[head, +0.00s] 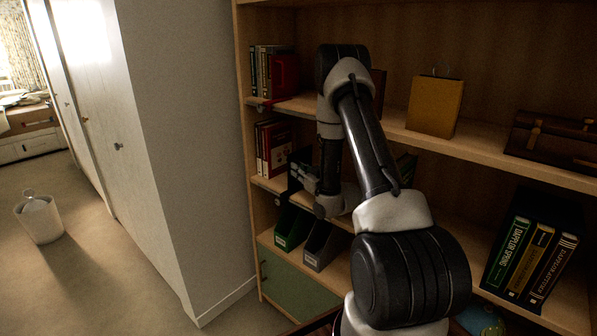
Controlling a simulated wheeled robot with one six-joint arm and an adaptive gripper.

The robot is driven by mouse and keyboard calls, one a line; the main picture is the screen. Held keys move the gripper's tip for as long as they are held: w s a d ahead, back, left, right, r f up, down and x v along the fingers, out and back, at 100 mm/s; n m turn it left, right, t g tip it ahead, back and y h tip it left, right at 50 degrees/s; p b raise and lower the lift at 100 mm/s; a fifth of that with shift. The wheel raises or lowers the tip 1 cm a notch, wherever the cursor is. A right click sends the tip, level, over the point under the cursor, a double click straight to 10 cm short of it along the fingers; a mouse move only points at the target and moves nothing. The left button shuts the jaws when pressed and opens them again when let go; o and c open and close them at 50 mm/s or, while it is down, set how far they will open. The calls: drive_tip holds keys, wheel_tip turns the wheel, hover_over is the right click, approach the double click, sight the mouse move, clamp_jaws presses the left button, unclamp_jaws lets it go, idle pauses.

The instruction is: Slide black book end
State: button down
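A dark upright plate, seemingly the black book end (297,160), stands on the middle shelf just right of a short row of red and pale books (273,149). It is small, dark and partly covered by my gripper, so its outline is unclear. My gripper (303,178) reaches into the middle shelf from the right, at the right side of the books and close to the dark plate. I cannot tell whether it touches the plate. The fingers are too small and dark to show their opening.
The upper shelf (477,140) holds books with a red piece (285,76), a yellow box (435,106) and a brown case (553,140). Green and grey file holders (293,228) stand below my gripper. Tilted books (530,262) lean at lower right. A wall borders the shelf on the left.

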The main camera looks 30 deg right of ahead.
drive_tip(key=w+a, duration=0.1)
drive_tip(key=w, duration=0.2)
drive_tip(key=w+a, duration=0.1)
drive_tip(key=w, duration=0.3)
drive_tip(key=w+a, duration=0.2)
drive_tip(key=w, duration=0.2)
drive_tip(key=c, duration=1.8)
unclamp_jaws()
drive_tip(key=shift+c, duration=0.2)
drive_tip(key=shift+s, duration=0.1)
drive_tip(key=s, duration=0.4)
drive_tip(key=s+d, duration=0.1)
drive_tip(key=s, duration=0.6)
drive_tip(key=shift+s+d, duration=0.4)
